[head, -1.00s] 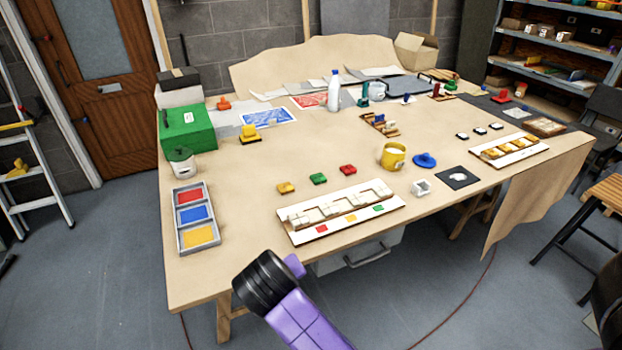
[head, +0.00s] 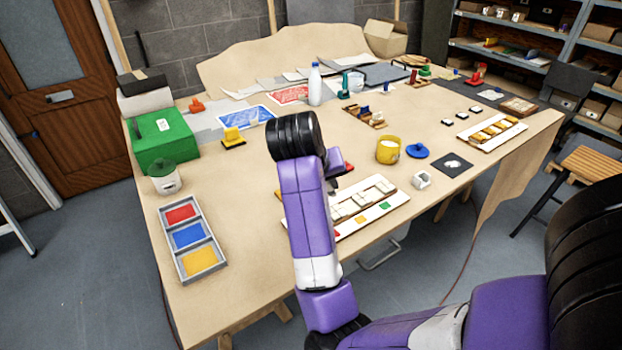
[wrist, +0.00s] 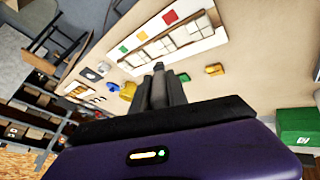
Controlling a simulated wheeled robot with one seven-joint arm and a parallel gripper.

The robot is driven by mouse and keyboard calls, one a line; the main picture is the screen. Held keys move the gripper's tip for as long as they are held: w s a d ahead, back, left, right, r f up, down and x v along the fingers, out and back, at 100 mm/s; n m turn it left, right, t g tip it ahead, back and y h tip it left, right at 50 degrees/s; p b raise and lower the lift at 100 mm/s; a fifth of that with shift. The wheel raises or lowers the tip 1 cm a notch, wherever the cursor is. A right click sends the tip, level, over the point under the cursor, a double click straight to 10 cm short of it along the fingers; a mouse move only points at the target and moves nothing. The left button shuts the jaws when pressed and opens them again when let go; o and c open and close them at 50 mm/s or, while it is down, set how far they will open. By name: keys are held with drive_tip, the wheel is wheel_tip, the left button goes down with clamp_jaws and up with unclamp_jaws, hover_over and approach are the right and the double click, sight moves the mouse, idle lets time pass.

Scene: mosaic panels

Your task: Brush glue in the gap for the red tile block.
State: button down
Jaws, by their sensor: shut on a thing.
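My gripper (wrist: 159,74) is shut on a thin dark thing, seemingly the brush, whose tip shows between the fingers in the wrist view. In the head view my arm hides most of the gripper. The white panel (head: 375,213) lies on the table, with pale tiles, gaps and red, yellow and green marker squares; it also shows in the wrist view (wrist: 194,47). My arm covers its left part in the head view. The red tile block (head: 348,167) lies behind the panel, partly hidden. The green block (wrist: 184,77) and yellow block (wrist: 214,69) show in the wrist view.
A grey tray of coloured sections (head: 219,262) lies at the left. A white bottle (head: 315,87) stands behind. Table space between tray and arm is clear.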

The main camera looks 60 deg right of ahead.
wheel_tip(320, 180, down, 5)
drive_tip(key=b, duration=0.5)
drive_tip(key=shift+r, duration=0.1)
